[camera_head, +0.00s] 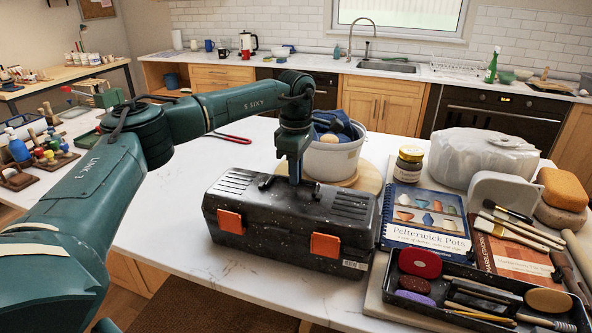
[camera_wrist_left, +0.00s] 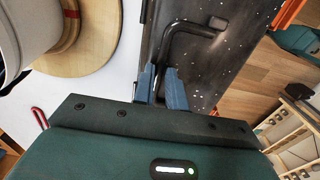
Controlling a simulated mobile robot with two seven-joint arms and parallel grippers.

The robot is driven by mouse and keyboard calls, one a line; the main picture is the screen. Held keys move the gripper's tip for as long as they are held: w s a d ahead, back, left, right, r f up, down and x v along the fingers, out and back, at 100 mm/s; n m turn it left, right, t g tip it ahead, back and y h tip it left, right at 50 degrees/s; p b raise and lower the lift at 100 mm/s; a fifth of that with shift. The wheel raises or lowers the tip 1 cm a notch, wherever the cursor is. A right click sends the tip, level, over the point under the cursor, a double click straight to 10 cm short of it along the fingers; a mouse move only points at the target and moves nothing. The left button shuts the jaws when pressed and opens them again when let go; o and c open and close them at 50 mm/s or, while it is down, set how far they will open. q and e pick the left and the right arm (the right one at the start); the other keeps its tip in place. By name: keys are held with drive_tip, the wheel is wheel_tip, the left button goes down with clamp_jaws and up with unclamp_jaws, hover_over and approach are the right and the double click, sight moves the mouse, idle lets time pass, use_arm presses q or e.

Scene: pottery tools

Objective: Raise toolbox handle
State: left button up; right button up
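The black speckled toolbox (camera_head: 262,238) with orange latches stands closed on the white table in the head view. My left gripper (camera_head: 294,178) points down at the middle of its lid. In the left wrist view, the dark bent toolbox handle (camera_wrist_left: 185,28) runs from its pivot on the lid (camera_wrist_left: 240,40) down between the two blue fingers of my left gripper (camera_wrist_left: 160,80). The fingers sit close on both sides of the handle bar and look shut on it. The arm hides part of the handle; its exact tilt is hard to tell. My right gripper is not in view.
A white bucket (camera_head: 330,160) with blue cloth stands on a round wooden board (camera_head: 369,180) behind the toolbox. A blue book (camera_head: 425,220), a jar (camera_head: 408,166) and a black tool tray (camera_head: 480,287) lie close on the right.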

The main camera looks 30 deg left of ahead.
use_arm(q)
clamp_jaws()
